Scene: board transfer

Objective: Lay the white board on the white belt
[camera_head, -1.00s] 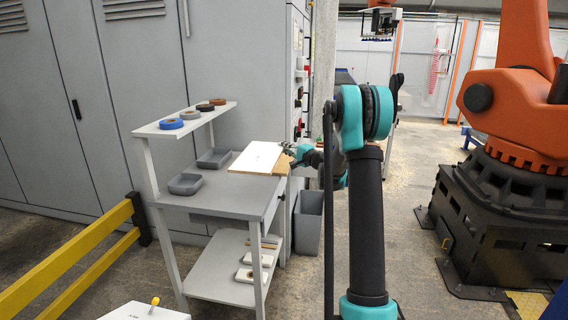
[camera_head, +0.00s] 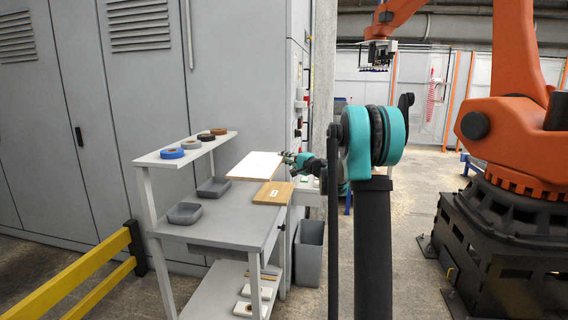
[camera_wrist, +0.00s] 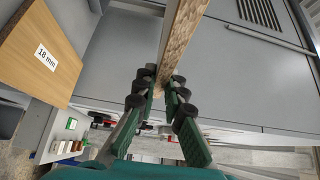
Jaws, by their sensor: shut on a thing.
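The white board (camera_head: 256,165) has a white top and a tan chipboard edge. My gripper (camera_head: 290,158) holds it by its right far end, above the grey workbench. In the wrist view my gripper (camera_wrist: 163,90) is shut on the board (camera_wrist: 182,38), which shows edge-on as a speckled strip between the fingers. In the head view the board looks about level and clear of a wood-coloured board below it. I cannot make out the white belt with certainty; my arm hides part of the area to the right.
The wood-coloured board (camera_head: 273,193), labelled "18 mm" in the wrist view (camera_wrist: 40,55), lies at the workbench's right end. The workbench (camera_head: 215,228) holds grey trays (camera_head: 184,213) and a shelf with tape rolls. A grey bin (camera_head: 308,250), yellow rail (camera_head: 95,275) and orange robot (camera_head: 510,140) stand around.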

